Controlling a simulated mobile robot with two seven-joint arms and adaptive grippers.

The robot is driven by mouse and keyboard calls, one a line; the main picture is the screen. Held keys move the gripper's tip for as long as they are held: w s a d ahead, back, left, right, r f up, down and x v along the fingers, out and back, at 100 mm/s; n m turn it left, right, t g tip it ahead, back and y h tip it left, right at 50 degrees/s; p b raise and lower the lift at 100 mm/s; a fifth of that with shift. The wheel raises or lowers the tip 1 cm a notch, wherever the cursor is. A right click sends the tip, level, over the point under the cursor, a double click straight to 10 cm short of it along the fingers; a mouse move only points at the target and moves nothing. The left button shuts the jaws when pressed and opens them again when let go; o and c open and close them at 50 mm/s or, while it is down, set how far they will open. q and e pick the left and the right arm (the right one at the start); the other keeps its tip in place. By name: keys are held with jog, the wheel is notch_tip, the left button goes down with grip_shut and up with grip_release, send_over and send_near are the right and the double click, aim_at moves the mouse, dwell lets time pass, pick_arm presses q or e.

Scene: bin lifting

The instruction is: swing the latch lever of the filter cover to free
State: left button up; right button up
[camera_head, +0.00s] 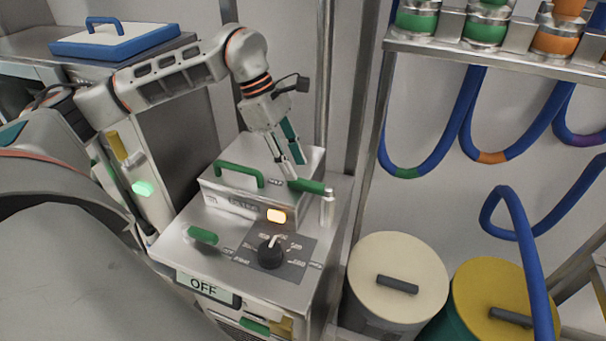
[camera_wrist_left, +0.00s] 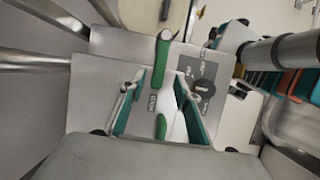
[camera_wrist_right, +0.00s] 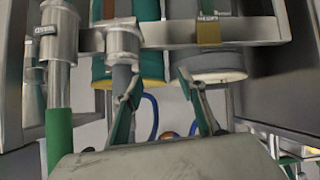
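The latch lever (camera_head: 308,187), a green grip on a metal post, lies across the right front of the grey filter cover (camera_head: 230,203). The cover has a green handle (camera_head: 238,172). My left gripper (camera_head: 290,160) points down just above the lever's left end, fingers apart. In the left wrist view the lever (camera_wrist_left: 160,68) shows between the open fingers (camera_wrist_left: 158,80), nothing visibly clamped; contact cannot be told. My right gripper (camera_wrist_right: 162,95) shows only in its wrist view, open and empty, in front of a metal rack.
A dial (camera_head: 270,252), a lit amber lamp (camera_head: 277,215) and an OFF sign (camera_head: 203,287) are on the cabinet. A cream-lidded drum (camera_head: 397,270) and a yellow-lidded drum (camera_head: 500,300) stand right. Blue hoses (camera_head: 450,130) hang at the rack. A blue-and-white lid (camera_head: 115,40) lies back left.

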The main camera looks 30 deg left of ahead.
aim_at(302, 180)
pick_arm(q)
jog(key=shift+x, duration=2.45)
grip_shut()
